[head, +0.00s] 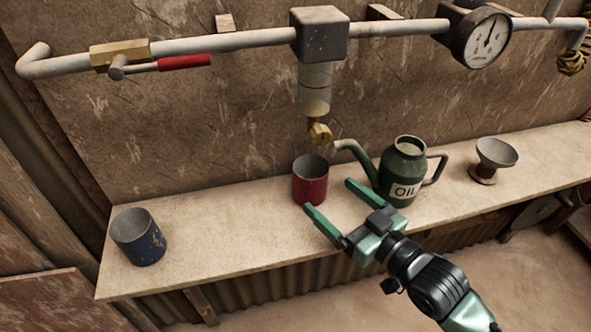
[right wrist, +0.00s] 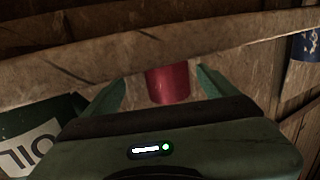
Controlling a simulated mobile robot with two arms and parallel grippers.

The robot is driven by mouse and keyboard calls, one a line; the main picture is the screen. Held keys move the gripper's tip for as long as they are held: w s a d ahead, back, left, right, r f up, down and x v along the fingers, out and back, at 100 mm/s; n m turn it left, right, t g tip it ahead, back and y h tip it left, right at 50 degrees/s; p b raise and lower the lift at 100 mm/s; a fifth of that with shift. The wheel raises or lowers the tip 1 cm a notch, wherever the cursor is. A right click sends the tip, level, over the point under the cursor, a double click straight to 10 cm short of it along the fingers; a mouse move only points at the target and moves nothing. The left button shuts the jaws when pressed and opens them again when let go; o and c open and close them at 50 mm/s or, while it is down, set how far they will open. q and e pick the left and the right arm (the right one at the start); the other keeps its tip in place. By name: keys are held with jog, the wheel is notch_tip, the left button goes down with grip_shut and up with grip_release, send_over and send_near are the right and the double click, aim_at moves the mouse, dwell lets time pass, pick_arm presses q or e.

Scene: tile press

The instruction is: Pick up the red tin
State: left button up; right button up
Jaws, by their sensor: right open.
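The red tin (head: 310,184) stands upright on the shelf below the brass tap, with its open top showing. My right gripper (head: 328,194) is open, its two green fingers spread just in front of the tin. The fingertips point toward the tin, and I cannot tell whether either touches it. In the right wrist view, the red tin (right wrist: 168,82) shows between the two open fingers (right wrist: 162,84), ahead of the palm. My left gripper is in neither view.
A green oil can (head: 402,172) stands close to the right of the tin and gripper. A blue tin (head: 146,244) stands at the shelf's left end, a funnel-shaped cup (head: 494,158) farther right. The pipe with a sight glass (head: 315,88) and brass tap (head: 319,134) hangs above the red tin.

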aim_at(323, 192)
jog(key=shift+w+a, duration=0.35)
jog(key=shift+w+a+r, duration=0.1)
jog(key=shift+w+a, duration=0.55)
jog(key=shift+a, duration=0.2)
jog(key=x, duration=0.3)
jog(key=shift+w+a+f+p, duration=0.1)
jog(key=shift+a+f+p, duration=0.25)
jog(key=shift+a+p, duration=0.05)
jog(key=shift+w+a, duration=0.1)
jog(key=shift+w, duration=0.05)
jog(key=c, duration=1.7)
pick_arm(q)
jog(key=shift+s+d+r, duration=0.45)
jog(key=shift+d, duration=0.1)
pick_arm(e)
jog(key=shift+c, duration=0.2)
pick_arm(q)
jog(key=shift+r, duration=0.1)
